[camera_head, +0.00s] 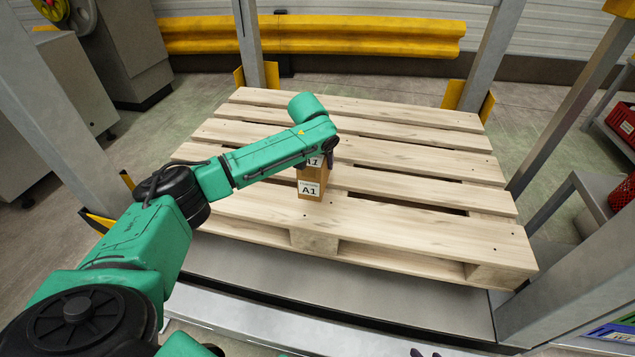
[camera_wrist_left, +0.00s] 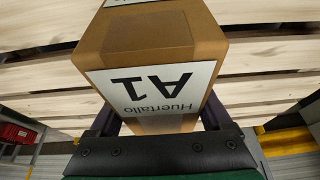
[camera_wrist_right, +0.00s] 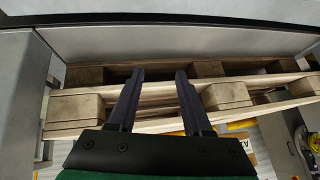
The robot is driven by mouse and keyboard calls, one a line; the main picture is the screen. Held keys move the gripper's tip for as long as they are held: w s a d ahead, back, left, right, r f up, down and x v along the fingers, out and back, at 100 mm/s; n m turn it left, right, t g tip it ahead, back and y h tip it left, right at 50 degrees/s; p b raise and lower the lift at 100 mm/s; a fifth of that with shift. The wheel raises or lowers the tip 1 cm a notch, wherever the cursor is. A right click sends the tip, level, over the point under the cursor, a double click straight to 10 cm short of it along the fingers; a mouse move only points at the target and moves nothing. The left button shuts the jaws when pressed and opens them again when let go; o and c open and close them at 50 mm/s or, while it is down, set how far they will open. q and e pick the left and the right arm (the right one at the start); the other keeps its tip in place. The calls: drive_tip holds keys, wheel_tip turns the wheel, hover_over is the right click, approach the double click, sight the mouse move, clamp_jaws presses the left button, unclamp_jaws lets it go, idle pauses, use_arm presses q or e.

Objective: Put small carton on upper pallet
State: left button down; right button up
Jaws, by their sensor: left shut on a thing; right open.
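The small brown carton (camera_head: 312,182), with white A1 labels, is upright over the middle of the wooden pallet (camera_head: 420,225) in the head view. I cannot tell whether its base touches the planks. My left gripper (camera_head: 328,150) is shut on the carton from above, and the arm partly hides its top. In the left wrist view the carton (camera_wrist_left: 150,50) fills the space between the fingers (camera_wrist_left: 160,120). My right gripper (camera_wrist_right: 160,75) is open and empty, facing the side of a wooden pallet (camera_wrist_right: 75,105); only dark tips (camera_head: 425,353) show at the head view's bottom edge.
Grey metal posts (camera_head: 490,50) frame the pallet at its corners. A yellow guard rail (camera_head: 350,35) runs behind it. Red crates (camera_head: 622,122) stand at the right. The planks around the carton are bare.

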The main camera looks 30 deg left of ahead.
sight(313, 158)
use_arm(q)
wheel_tip(313, 158, down, 3)
drive_tip(key=shift+w+r, duration=0.1)
drive_tip(key=shift+r, duration=0.1)
wheel_tip(313, 158, down, 3)
drive_tip(key=shift+f+b, duration=0.2)
drive_tip(key=shift+b, duration=0.7)
use_arm(e)
drive_tip(key=a+f+t+y, duration=0.2)
drive_tip(key=a+t, duration=0.1)
drive_tip(key=a, duration=0.1)
use_arm(q)
unclamp_jaws()
drive_tip(key=shift+f, duration=0.1)
drive_tip(key=shift+s+d+r+p, duration=0.1)
drive_tip(key=shift+s+r+p, duration=0.15)
drive_tip(key=shift+r+p, duration=0.25)
drive_tip(key=p+v, duration=0.3)
drive_tip(key=v, duration=0.7)
drive_tip(key=shift+s+r+p, duration=0.15)
drive_tip(key=shift+r+p, duration=0.05)
drive_tip(key=shift+p, duration=0.1)
drive_tip(key=shift+s+r, duration=0.15)
drive_tip(key=shift+r, duration=0.15)
use_arm(e)
drive_tip(key=s+d+r+g+h, duration=0.3)
drive_tip(key=d+r+g+h, duration=0.1)
drive_tip(key=d, duration=0.5)
drive_tip(key=shift+r+g, duration=0.8)
drive_tip(key=shift+g, duration=0.1)
